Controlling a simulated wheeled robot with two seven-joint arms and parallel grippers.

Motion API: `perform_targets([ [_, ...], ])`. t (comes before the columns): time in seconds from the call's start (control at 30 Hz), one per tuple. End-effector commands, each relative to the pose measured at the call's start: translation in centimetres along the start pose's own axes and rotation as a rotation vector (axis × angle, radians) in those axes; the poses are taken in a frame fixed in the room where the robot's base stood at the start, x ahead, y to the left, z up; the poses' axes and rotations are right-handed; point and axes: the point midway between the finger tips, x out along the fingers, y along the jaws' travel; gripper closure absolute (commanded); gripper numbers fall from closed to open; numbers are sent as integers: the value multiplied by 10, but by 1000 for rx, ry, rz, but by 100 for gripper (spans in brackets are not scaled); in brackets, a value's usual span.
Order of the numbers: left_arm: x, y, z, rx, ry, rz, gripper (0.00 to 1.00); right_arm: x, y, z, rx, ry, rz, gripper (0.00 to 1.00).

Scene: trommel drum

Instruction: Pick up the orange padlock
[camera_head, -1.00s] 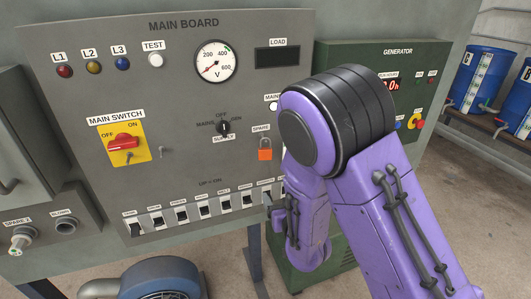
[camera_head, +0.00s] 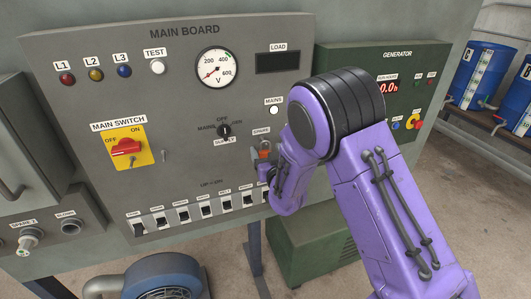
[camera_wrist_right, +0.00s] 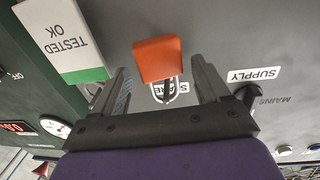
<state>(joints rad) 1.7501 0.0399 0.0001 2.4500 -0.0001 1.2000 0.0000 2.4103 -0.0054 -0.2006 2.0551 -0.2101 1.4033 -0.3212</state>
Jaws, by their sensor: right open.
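The orange padlock (camera_head: 264,154) hangs by its shackle on the grey main board, below the SPARE label. My right gripper (camera_head: 265,166) is close to it and hides part of it in the head view. In the right wrist view, which shows the board upside down, the orange body (camera_wrist_right: 157,58) lies between the two open fingers of my right gripper (camera_wrist_right: 160,66). Gaps show on both sides of the padlock, and its metal shackle is nearer the palm. My left gripper is out of view.
A row of breaker switches (camera_head: 205,209) runs along the board's lower edge. The supply knob (camera_head: 225,131) sits left of the padlock. In the wrist view, a white and green TESTED OK label (camera_wrist_right: 62,40) is beside the left finger. The green generator (camera_head: 405,70) stands at right.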

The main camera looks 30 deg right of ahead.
Motion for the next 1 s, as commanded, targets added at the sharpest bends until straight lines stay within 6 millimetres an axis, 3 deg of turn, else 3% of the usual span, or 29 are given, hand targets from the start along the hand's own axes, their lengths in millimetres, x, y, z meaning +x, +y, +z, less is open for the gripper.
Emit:
perform_targets([
  [0.07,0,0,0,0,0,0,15,0,0,0,0,0,0,28],
  [0.2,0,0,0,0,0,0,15,0,0,0,0,0,-1,74],
  [0.27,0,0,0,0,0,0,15,0,0,0,0,0,-1,88],
  [0.57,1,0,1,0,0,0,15,0,0,-2,1,2,-1,88],
  [0.73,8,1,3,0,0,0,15,0,0,-15,2,6,0,88],
  [1.0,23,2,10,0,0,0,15,-52,-1,-12,0,2,-2,88],
])
